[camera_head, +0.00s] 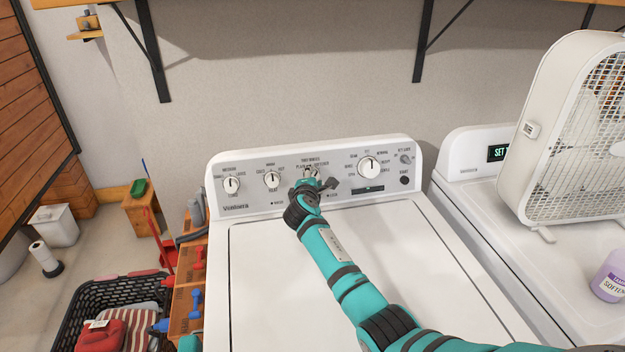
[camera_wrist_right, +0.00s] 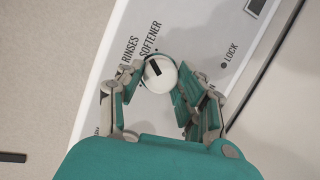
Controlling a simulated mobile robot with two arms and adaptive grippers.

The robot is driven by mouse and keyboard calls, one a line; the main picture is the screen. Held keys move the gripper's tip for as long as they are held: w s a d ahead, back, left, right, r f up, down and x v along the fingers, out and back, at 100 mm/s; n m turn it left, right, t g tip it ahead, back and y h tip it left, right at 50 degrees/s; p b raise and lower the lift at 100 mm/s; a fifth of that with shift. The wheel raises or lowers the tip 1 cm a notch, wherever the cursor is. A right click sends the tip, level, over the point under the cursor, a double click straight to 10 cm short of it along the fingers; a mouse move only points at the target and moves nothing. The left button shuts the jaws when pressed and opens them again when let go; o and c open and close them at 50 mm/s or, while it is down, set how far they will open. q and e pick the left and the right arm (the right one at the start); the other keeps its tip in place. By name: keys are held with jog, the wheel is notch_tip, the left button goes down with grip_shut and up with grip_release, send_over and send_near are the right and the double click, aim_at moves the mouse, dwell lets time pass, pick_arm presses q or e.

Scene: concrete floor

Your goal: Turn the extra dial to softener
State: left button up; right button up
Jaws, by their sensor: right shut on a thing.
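The extra dial (camera_wrist_right: 161,76) is a round white knob with a black pointer mark on the washer's control panel. In the right wrist view its mark points to the upper left, close to the start of the printed word SOFTENER, with RINSES printed to its left. My right gripper (camera_wrist_right: 150,97) is shut on the dial, with its teal and grey fingers on either side of it. In the head view the right gripper (camera_head: 312,180) covers most of the dial, and the labels above it are small. My left gripper is not in view.
The washer panel (camera_head: 222,199) also carries a left dial (camera_head: 231,184), a second dial (camera_head: 272,180), a large dial (camera_head: 369,167) and a small knob (camera_head: 405,158). A box fan (camera_head: 540,130) and a softener bottle (camera_head: 610,275) stand on the neighbouring machine at right.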

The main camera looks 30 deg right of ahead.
jog(key=shift+m+g+p, duration=0.3)
jog(key=shift+m+g, duration=0.4)
jog(key=shift+m, duration=1.5)
jog(key=shift+y, duration=0.3)
jog(key=o, duration=1.1)
jog(key=shift+o, duration=0.2)
jog(key=shift+r, duration=0.1)
jog(key=v, duration=1.2)
jog(key=shift+r, duration=0.1)
